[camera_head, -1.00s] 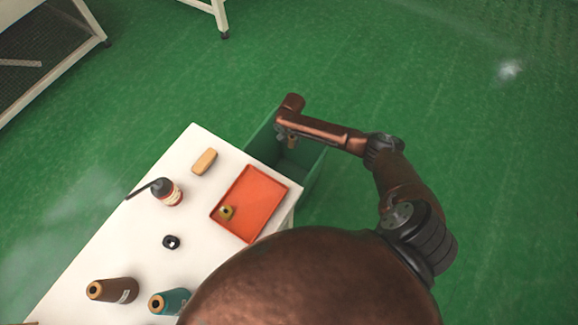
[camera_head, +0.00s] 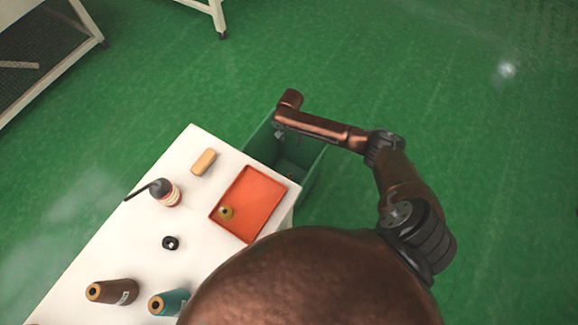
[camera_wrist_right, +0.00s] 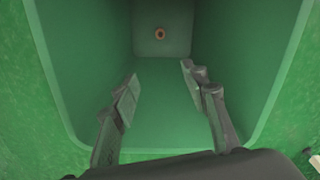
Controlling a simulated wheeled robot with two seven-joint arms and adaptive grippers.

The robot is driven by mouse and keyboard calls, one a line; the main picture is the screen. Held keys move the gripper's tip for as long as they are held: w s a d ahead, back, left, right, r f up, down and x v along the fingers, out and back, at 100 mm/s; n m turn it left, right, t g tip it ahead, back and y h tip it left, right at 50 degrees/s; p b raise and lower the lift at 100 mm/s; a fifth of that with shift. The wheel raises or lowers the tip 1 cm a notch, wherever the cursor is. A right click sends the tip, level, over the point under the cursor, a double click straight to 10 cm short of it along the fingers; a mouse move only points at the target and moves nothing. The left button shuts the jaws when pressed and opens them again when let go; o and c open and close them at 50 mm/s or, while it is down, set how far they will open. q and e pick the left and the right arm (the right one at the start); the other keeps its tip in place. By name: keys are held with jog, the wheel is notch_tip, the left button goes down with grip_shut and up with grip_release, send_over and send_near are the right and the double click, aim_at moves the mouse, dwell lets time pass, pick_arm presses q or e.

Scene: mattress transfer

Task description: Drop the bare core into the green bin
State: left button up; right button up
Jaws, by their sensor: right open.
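The green bin (camera_head: 312,172) stands on the floor against the far right end of the white table. My right gripper (camera_wrist_right: 160,85) is open and empty over the bin, its two fingers spread apart and pointing into it. The bare core (camera_wrist_right: 160,33) shows as a small brownish ring with a dark hole, inside the bin and clear of the fingers. I cannot tell whether it is resting on the bottom or still falling. In the head view my right gripper (camera_head: 279,132) is mostly hidden under the arm. My left gripper is not in view.
Green floor lies open beyond.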

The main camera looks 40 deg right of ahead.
notch_tip(320, 180, up, 10)
jog(key=shift+r, duration=0.15)
dwell(0.6)
